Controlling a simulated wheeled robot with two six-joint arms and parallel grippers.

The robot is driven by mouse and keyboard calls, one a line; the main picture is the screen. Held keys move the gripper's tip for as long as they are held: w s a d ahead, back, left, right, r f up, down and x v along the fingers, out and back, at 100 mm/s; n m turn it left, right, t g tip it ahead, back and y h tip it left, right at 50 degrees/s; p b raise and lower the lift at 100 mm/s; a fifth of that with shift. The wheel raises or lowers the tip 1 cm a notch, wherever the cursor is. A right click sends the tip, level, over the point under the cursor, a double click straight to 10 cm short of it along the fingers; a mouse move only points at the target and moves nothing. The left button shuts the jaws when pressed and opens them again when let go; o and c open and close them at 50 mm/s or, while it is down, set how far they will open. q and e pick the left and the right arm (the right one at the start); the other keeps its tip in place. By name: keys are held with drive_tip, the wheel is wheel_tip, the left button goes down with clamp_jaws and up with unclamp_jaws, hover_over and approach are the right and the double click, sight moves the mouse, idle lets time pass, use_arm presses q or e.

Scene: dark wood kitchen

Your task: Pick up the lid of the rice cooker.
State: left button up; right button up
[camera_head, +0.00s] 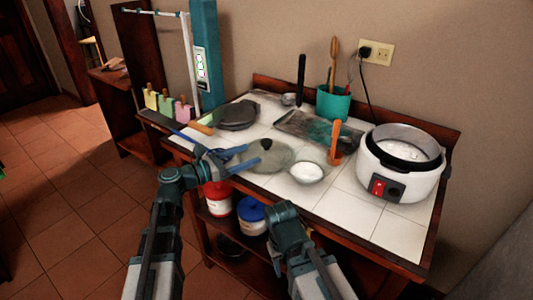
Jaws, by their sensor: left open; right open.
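The rice cooker (418,187) is white with a red switch panel and stands without a lid at the right end of the tiled counter. The lid (277,161) lies flat on the counter left of the middle, a grey-green disc with a dark knob. My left gripper (250,156) is open, with its blue fingers over the left part of the lid, close to the knob. I cannot tell whether they touch it. My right gripper (287,211) is open in front of the counter's front edge, lower than the lid; its fingertips are hard to make out.
A white bowl (307,173) sits right of the lid. An orange-handled utensil (335,141), a teal utensil pot (333,104), a dark tray (300,127) and a dark flat object (239,114) stand behind. Red and blue-lidded containers (252,212) are on the shelf below.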

sight(264, 146)
use_arm(q)
drive_tip(key=shift+r+p+x, duration=0.2)
drive_tip(key=shift+x, duration=1.1)
drive_tip(key=shift+r+p+x, duration=0.15)
drive_tip(key=shift+r+x, duration=0.05)
drive_tip(key=shift+x, duration=1.15)
drive_tip(key=shift+w+a, duration=0.1)
clamp_jaws()
